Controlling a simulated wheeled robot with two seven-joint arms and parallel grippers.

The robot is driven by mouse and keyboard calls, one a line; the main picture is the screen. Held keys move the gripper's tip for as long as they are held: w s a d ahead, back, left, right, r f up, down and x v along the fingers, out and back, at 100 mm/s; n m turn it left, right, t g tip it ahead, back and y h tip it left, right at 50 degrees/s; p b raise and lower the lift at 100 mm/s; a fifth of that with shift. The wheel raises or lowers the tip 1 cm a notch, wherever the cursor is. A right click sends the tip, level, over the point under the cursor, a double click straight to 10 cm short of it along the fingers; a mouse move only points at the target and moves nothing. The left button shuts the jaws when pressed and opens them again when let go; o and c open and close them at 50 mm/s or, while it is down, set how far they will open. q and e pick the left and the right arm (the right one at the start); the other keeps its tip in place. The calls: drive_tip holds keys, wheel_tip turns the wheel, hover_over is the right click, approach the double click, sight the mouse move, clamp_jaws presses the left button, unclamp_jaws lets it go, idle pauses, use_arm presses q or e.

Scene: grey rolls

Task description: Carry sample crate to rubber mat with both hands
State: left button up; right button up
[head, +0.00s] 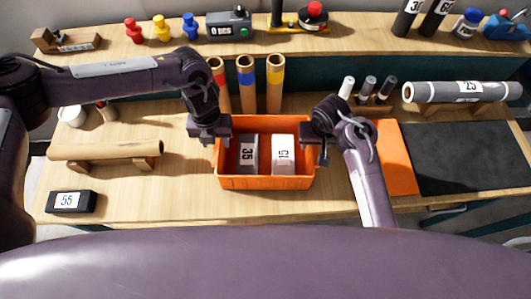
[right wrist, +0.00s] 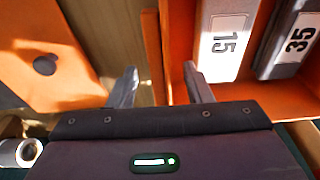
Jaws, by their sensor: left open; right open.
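The orange sample crate (head: 265,183) stands on the wooden table in the middle of the head view. It holds a dark grey block marked 35 (head: 247,152) and a white block marked 15 (head: 284,153). The black rubber mat (head: 465,160) lies flat on the right. My left gripper (head: 213,142) is open at the crate's left wall; its fingertips are hard to see. My right gripper (head: 322,152) is open at the right wall. In the right wrist view, its fingers (right wrist: 158,88) stand apart, one on each side of the crate wall (right wrist: 178,45).
An orange sheet (head: 396,158) lies between the crate and the mat. A grey roll marked 25 (head: 462,91) rests behind the mat. Several upright tubes (head: 246,85) stand behind the crate. A cardboard roll (head: 105,151) and a black box marked 55 (head: 71,202) are on the left.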

use_arm(q)
wheel_tip(320, 180, down, 2)
drive_tip(key=shift+s, duration=0.1)
use_arm(e)
drive_tip(key=shift+f, duration=0.95)
use_arm(q)
drive_tip(key=shift+f, duration=0.4)
use_arm(e)
drive_tip(key=shift+w+f, duration=0.2)
drive_tip(key=shift+f, duration=0.2)
use_arm(q)
drive_tip(key=shift+c, duration=0.2)
use_arm(e)
drive_tip(key=shift+c, duration=0.2)
use_arm(q)
clamp_jaws()
use_arm(e)
clamp_jaws()
use_arm(q)
drive_tip(key=shift+r, duration=0.1)
use_arm(e)
drive_tip(key=shift+r, duration=0.1)
